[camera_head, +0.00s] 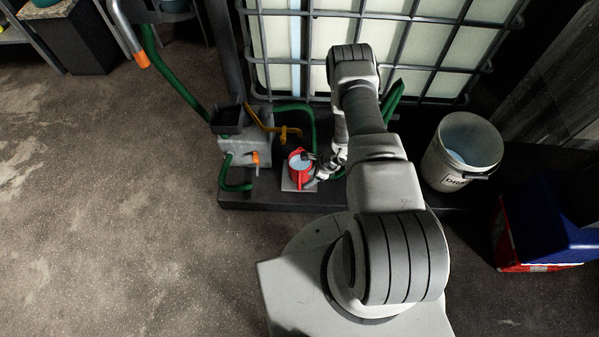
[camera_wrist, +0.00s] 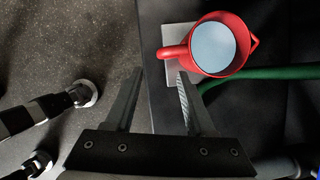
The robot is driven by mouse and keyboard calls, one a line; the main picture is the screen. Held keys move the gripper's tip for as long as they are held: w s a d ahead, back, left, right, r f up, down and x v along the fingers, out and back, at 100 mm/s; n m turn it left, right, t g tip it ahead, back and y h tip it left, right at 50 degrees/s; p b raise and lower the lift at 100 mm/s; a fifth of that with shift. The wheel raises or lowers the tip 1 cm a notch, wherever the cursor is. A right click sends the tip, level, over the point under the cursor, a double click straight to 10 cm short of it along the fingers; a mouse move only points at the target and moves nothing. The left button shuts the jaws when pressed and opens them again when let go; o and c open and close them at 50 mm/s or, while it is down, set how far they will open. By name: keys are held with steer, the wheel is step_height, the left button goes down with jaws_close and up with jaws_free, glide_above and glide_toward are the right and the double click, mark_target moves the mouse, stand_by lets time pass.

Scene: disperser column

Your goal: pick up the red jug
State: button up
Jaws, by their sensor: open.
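The red jug (camera_head: 297,176) stands upright on a light grey plate (camera_head: 288,186) on the dark platform, below the caged tank. Its inside shows pale blue from above. In the wrist view the jug (camera_wrist: 246,68) is at the upper right, with its handle (camera_wrist: 172,52) pointing left. My gripper (camera_wrist: 160,74) is open and empty there. The handle lies just beyond the right fingertip; I cannot tell whether they touch. In the head view my gripper (camera_head: 318,172) is close to the right side of the jug, partly hidden by my arm.
A green hose (camera_wrist: 275,73) runs close by the jug. A grey box with an orange tap (camera_head: 240,152) stands left of it. The caged tank (camera_head: 400,45) rises behind. A white bucket (camera_head: 450,165) and a red and blue crate (camera_head: 540,235) are at right. The left floor is clear.

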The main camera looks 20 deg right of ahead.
mark_target(299, 187)
steer(key=b+x, duration=0.5)
steer(key=x, duration=0.6)
steer(key=shift+a+f, duration=0.1)
steer(key=shift+f, duration=0.25)
steer(key=shift+r, duration=0.1)
jaws_close()
steer(key=shift+w, duration=0.1)
stand_by(0.8)
